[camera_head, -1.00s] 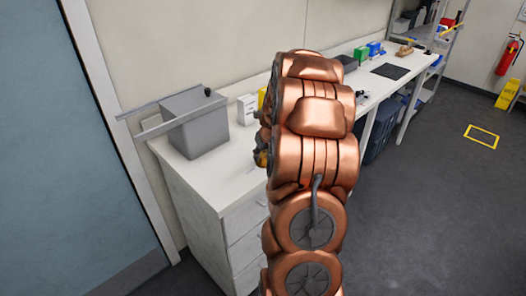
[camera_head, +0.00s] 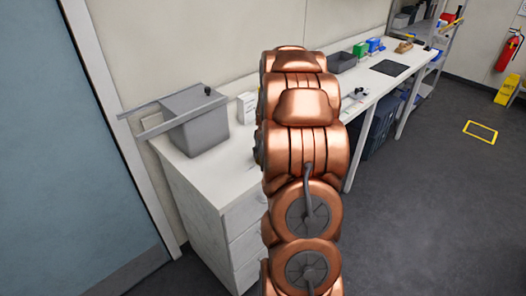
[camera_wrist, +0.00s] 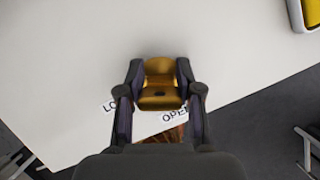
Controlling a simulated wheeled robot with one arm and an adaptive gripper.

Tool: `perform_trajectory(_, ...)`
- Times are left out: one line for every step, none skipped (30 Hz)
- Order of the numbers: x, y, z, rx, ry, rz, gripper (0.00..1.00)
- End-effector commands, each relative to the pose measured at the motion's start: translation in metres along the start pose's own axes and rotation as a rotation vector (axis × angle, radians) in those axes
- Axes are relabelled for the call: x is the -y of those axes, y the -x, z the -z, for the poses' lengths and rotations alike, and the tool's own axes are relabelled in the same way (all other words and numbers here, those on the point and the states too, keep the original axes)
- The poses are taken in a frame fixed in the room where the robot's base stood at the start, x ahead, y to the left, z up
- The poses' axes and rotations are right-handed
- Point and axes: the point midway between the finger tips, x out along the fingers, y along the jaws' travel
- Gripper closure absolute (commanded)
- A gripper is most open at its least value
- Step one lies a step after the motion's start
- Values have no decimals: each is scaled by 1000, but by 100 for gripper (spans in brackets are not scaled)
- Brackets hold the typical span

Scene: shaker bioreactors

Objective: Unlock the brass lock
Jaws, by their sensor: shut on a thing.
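The brass lock (camera_wrist: 160,68) shows in the wrist view as a gold-coloured body with a dark slot or hole in its face. My gripper (camera_wrist: 159,88) is shut on it, with one dark finger on each side. A white label reading "OPEN" (camera_wrist: 175,116) lies just below and right of the lock. Another label (camera_wrist: 110,106), partly hidden by the left finger, shows "LO". In the head view my arm hides the gripper and the lock.
The white bench (camera_head: 196,168) runs along the wall, with a grey box (camera_head: 196,125) at its near end. Green and blue boxes (camera_head: 374,46) stand farther back. A yellow-and-grey object (camera_wrist: 308,14) is at the wrist view's top right. Dark floor lies right of the bench.

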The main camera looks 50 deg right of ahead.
Motion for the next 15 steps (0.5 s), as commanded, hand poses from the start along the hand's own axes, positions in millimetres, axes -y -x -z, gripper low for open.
perform_trajectory(-1, -1, 4, -11, -8, 0, 100)
perform_trajectory(-1, -1, 4, -12, -13, 2, 100)
perform_trajectory(-1, -1, 4, -12, -21, 6, 100)
perform_trajectory(-1, -1, 4, -13, -27, 8, 100)
perform_trajectory(-1, -1, 4, -13, -33, 10, 100)
perform_trajectory(-1, -1, 4, -12, -42, 13, 100)
perform_trajectory(-1, -1, 4, -12, -48, 16, 100)
perform_trajectory(0, -1, 4, -12, -53, 19, 100)
perform_trajectory(0, -1, 4, -12, -61, 23, 100)
perform_trajectory(0, -1, 4, -11, -67, 26, 100)
perform_trajectory(0, -1, 4, -11, -72, 29, 100)
perform_trajectory(0, -1, 4, -11, -80, 32, 100)
perform_trajectory(0, -1, 4, -11, -86, 35, 100)
perform_trajectory(0, -1, 4, -11, -92, 37, 100)
perform_trajectory(0, -1, 4, -11, -100, 39, 100)
